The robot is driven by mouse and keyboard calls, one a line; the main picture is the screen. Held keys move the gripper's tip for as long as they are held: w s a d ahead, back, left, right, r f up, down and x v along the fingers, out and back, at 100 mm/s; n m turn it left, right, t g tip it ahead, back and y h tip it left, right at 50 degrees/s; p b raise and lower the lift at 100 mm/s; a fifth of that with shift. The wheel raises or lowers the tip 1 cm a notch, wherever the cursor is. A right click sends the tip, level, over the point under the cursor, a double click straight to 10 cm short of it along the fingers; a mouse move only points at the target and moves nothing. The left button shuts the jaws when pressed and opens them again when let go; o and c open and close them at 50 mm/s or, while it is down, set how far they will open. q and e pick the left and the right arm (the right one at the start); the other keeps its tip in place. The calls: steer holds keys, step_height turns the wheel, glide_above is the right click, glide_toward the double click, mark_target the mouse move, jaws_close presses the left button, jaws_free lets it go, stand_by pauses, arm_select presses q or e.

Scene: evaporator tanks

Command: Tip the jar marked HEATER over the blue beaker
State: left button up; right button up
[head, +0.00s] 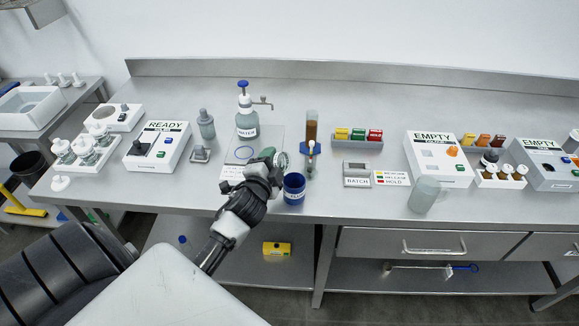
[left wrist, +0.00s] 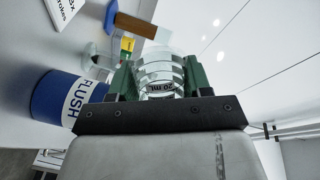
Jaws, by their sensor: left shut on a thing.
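My left gripper (head: 272,160) is shut on a small clear glass jar (head: 282,161), which shows between the green fingers in the left wrist view (left wrist: 160,75). A "20 mL" mark is on its glass; I see no HEATER marking. The jar looks tilted and is held in the air close to the blue beaker (head: 293,189), just above and left of it in the head view. The beaker stands upright near the bench's front edge. In the left wrist view the beaker (left wrist: 55,98) bears a FLUSH label. Whether anything is in the jar is unclear. My right gripper is not in view.
A pump bottle marked WATER (head: 247,122) stands behind the gripper. A BATCH box (head: 357,174) and a frosted mug (head: 424,194) stand to the right. READY (head: 157,147) and EMPTY (head: 438,160) units flank the middle.

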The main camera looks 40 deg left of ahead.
arm_select(q)
steer(key=shift+d+f+n+h+p, duration=0.15)
steer(key=shift+f+n+p, duration=0.2)
steer(key=shift+n, duration=0.4)
steer(key=shift+a+f+n+h+p, duration=0.1)
steer(key=shift+f+n+h+p, duration=0.15)
steer(key=shift+n+p, duration=0.35)
steer(key=shift+d+f+n+h+p, duration=0.1)
steer(key=shift+f+n+p, duration=0.2)
steer(key=shift+n, duration=0.55)
steer(key=shift+f, duration=0.2)
steer(key=shift+r+n+p, duration=0.4)
steer(key=shift+n+p, duration=0.1)
steer(key=shift+p, duration=0.05)
steer(key=r+n+p, duration=0.1)
steer(key=a+r+n+p, duration=0.1)
steer(key=p, duration=0.1)
steer(key=shift+a+n+h, duration=0.2)
steer(key=shift+n+h, duration=0.1)
steer(key=r+n+p, duration=0.1)
steer(key=a+n+p, duration=0.1)
steer(key=p, duration=0.1)
steer(key=shift+s+r+h, duration=0.15)
steer(key=shift+r+h, duration=0.15)
steer(key=shift+r, duration=0.1)
steer(key=shift+a+r+n+p, duration=0.25)
steer(key=shift+n+p, duration=0.15)
steer(key=shift+n, duration=0.2)
